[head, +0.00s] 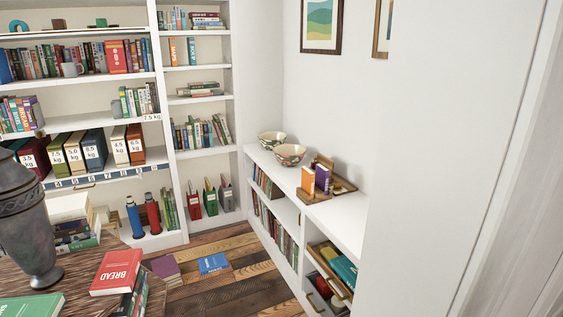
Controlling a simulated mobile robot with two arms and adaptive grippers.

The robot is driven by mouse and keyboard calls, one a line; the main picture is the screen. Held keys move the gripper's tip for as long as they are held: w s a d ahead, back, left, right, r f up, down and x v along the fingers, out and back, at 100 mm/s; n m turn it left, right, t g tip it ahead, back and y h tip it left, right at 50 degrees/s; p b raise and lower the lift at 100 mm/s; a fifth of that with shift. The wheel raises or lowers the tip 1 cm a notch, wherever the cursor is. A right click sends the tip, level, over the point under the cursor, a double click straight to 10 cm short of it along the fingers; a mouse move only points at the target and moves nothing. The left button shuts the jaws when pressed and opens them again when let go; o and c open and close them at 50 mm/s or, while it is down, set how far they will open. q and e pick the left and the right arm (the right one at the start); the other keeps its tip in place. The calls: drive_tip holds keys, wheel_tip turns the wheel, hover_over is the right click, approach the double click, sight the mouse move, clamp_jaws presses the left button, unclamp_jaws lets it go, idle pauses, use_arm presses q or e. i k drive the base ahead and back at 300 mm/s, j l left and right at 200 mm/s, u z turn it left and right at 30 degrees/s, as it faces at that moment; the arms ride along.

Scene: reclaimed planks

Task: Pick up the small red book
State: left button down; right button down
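A red book marked BREAD (117,271) lies flat on top of a short stack of books (136,298) on the wooden table at the lower left. Another red book (115,57) stands upright on an upper shelf of the left bookcase, among other books. I cannot tell from this view which of them is the small red book. Neither of my grippers is in view.
A dark metal vase (32,236) stands on the table beside another book stack (75,222). A green book (30,305) lies in front. A blue book (213,263) and a purple one (165,266) lie on the plank floor. A low white shelf (340,215) lines the right wall.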

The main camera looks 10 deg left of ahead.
sight(117, 272)
drive_tip(key=u, duration=1.3)
